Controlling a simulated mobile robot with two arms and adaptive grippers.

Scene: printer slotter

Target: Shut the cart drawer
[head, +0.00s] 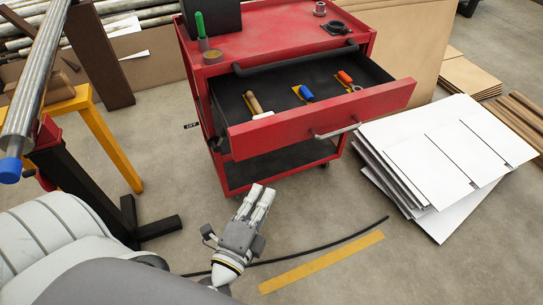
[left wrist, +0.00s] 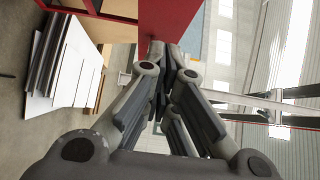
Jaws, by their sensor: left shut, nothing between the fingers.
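The red tool cart (head: 270,45) stands at the top middle of the head view. Its drawer (head: 325,118) is pulled out toward me, with several small tools lying on its dark floor. A grey handle (head: 337,131) is on the drawer front. My left gripper (head: 262,190) is shut and empty, below and to the left of the drawer front and apart from it in the head view. In the left wrist view its fingers (left wrist: 158,50) are together, and a red panel (left wrist: 160,20) shows beyond the fingertips. My right gripper is not in view.
White sheets (head: 440,160) are stacked on the floor right of the cart. A yellow-legged stand (head: 115,135) and a metal pipe (head: 35,75) are at the left. A black cable (head: 330,240) and a yellow floor strip (head: 320,262) lie in front. Floor between is clear.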

